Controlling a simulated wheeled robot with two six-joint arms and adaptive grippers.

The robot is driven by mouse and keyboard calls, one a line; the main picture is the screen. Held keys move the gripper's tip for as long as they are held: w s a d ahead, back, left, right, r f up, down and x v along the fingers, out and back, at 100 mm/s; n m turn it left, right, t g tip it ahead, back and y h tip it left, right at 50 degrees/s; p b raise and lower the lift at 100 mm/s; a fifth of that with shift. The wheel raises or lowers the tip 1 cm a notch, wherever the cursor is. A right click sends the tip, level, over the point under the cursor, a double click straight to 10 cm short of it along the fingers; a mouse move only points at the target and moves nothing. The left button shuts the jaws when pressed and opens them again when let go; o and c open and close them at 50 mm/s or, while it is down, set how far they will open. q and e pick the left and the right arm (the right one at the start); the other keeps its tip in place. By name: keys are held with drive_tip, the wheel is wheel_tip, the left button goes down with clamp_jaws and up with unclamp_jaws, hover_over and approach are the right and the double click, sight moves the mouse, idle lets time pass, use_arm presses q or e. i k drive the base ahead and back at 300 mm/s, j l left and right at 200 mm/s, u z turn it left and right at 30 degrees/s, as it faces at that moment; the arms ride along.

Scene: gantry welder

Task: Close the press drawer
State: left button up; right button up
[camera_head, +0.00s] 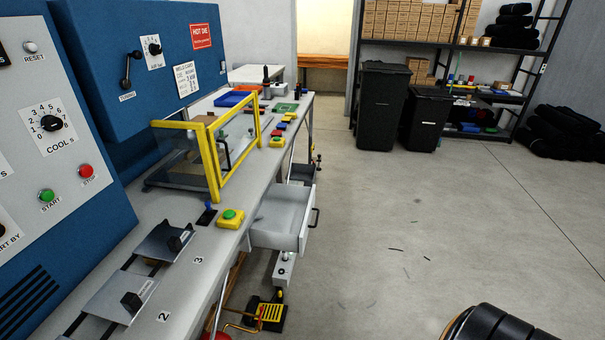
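A light grey drawer (275,230) stands pulled out from the front of the long bench, below the green push button on the yellow box (231,217). Its inside is visible and looks empty. A black bar handle (315,217) is on its front panel, facing the open floor at the right. Neither of my grippers shows in this view, so nothing is seen touching the drawer.
A yellow-framed clear guard (212,160) stands on the bench (215,255) behind the drawer. A yellow-and-black foot pedal (270,313) lies below it. Black bins (382,105) and shelving stand at the back. The floor (400,220) right of the drawer is open.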

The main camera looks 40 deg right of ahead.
sight(286, 210)
drive_tip(key=z, duration=0.35)
drive_tip(key=k+l+z, duration=0.1)
drive_tip(key=z, duration=0.25)
drive_tip(key=l+z, duration=0.2)
drive_tip(key=z, duration=0.15)
